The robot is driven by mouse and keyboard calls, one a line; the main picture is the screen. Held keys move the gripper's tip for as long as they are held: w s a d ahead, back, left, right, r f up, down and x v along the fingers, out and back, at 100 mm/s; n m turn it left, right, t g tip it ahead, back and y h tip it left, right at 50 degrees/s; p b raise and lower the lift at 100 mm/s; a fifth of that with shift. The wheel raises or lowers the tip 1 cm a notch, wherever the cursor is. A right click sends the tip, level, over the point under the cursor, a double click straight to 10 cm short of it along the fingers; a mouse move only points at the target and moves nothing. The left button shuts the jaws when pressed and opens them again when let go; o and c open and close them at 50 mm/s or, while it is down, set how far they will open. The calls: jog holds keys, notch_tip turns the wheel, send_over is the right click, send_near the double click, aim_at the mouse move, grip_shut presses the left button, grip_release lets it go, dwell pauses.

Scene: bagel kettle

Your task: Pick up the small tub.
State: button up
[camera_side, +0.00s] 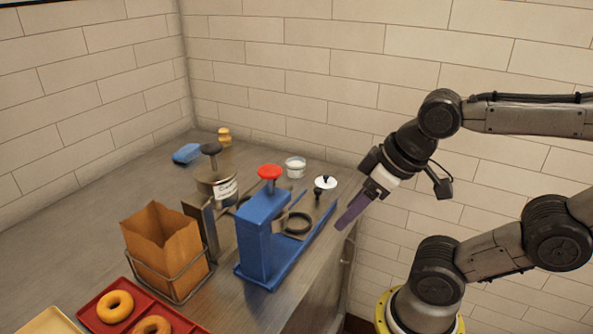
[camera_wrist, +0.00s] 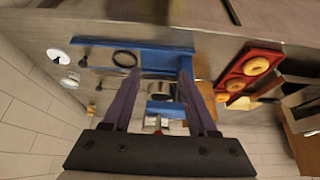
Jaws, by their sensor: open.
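The small tub (camera_side: 295,167) is a clear, low round cup with white contents. It stands on the metal counter towards the wall, behind the blue press and left of a white-topped knob (camera_side: 325,183). In the wrist view the tub (camera_wrist: 70,80) appears small and pale at the left. My gripper (camera_side: 346,222) is at the counter's right edge, pointing down and left, right of the tub and apart from it. In the wrist view its two purple fingers (camera_wrist: 161,74) are spread with nothing held between them.
The blue press (camera_side: 257,240) with a red knob (camera_side: 270,172) stands mid-counter. A lidded metal pot (camera_side: 217,187), blue block (camera_side: 187,153) and stacked yellowish piece (camera_side: 224,136) stand left of the tub. A paper bag (camera_side: 165,250) in a wire rack and a red bagel tray (camera_side: 185,326) are in front.

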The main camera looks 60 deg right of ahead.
jog(key=o, duration=0.6)
jog(key=w+d+r+m, duration=0.2)
jog(key=w+r, duration=0.5)
jog(key=r, duration=0.2)
jog(key=w+d+r+m+g+h, duration=0.1)
jog(key=w+d+r+m, duration=0.15)
jog(key=w+d, duration=0.55)
jog(key=m+g, duration=0.3)
jog(key=m, duration=0.2)
send_over(296, 163)
jog(key=s+a, duration=0.3)
jog(key=f, duration=2.1)
jog(key=shift+w+a+f, duration=0.1)
jog(key=shift+w+f, duration=0.15)
jog(key=shift+f, duration=0.1)
jog(key=shift+w+d+f, duration=0.15)
jog(key=shift+w+f, duration=0.05)
jog(key=shift+f, duration=0.65)
jog(key=shift+w+d+f, duration=0.2)
jog(key=shift+w+f, duration=0.05)
jog(key=shift+f, duration=0.55)
jog(key=shift+w+d+f, duration=0.15)
jog(key=shift+w+f, duration=0.05)
jog(key=shift+f, duration=0.65)
